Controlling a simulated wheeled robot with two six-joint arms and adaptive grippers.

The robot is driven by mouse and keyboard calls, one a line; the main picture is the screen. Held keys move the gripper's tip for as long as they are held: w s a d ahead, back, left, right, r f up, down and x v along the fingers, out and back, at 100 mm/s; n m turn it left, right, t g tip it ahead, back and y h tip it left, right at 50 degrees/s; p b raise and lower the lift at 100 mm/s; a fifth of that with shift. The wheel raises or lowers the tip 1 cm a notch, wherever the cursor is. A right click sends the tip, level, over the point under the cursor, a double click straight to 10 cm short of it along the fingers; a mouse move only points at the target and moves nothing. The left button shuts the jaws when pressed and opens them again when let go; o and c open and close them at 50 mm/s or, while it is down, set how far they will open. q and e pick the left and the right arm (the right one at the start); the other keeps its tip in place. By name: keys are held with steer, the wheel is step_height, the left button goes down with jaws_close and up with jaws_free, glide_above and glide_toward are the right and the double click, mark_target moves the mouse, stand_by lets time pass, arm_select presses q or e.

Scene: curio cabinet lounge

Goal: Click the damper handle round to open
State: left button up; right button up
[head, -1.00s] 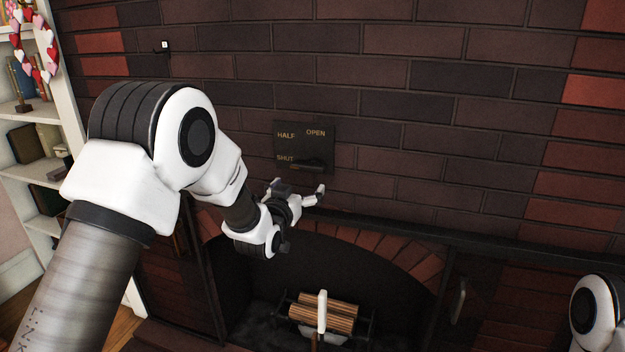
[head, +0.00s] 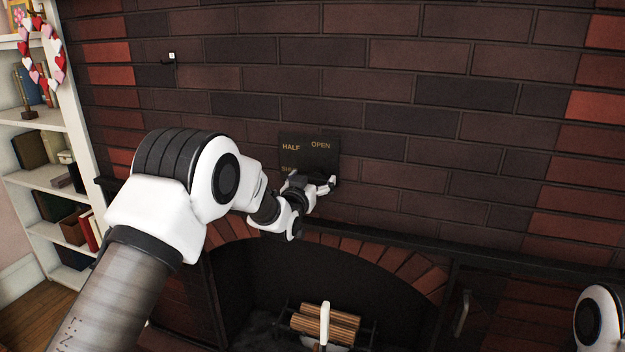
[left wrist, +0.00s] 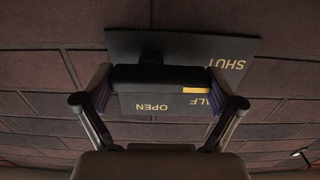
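The dark damper plate (head: 322,160) is on the brick wall above the fireplace, with HALF and OPEN readable and SHUT partly covered by my left gripper (head: 318,184). In the left wrist view the plate (left wrist: 130,43) appears upside down. The damper handle (left wrist: 160,74), a dark bar, lies across the plate near a short yellow mark. My left gripper (left wrist: 160,98) is open, with one finger near each end of the bar. I cannot tell whether the pads touch it. In the head view the gripper hides the handle. My right gripper is out of view.
Below is the arched fireplace opening (head: 262,272) with logs (head: 330,322) on a grate. A dark ledge (head: 400,238) runs along the wall under the plate. A small hook (head: 170,66) is at upper left, and a bookshelf (head: 48,125) stands at far left.

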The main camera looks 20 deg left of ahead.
arm_select(q)
steer(key=shift+m, duration=0.4)
steer(key=m+b, duration=0.1)
steer(key=m, duration=0.1)
steer(key=shift+m, duration=0.4)
steer(key=m+b, duration=0.1)
steer(key=m, duration=0.1)
steer(key=m+b, duration=0.1)
steer(key=m, duration=0.2)
steer(key=shift+d+r, duration=0.2)
steer(key=m+b, duration=0.1)
steer(key=m, duration=0.4)
steer(key=shift+d, duration=0.2)
steer(key=m+b, duration=0.1)
steer(key=m, duration=0.3)
steer(key=shift+d+r, duration=0.1)
steer(key=shift+d, duration=0.05)
steer(key=shift+m, duration=0.3)
steer(key=o, duration=0.8)
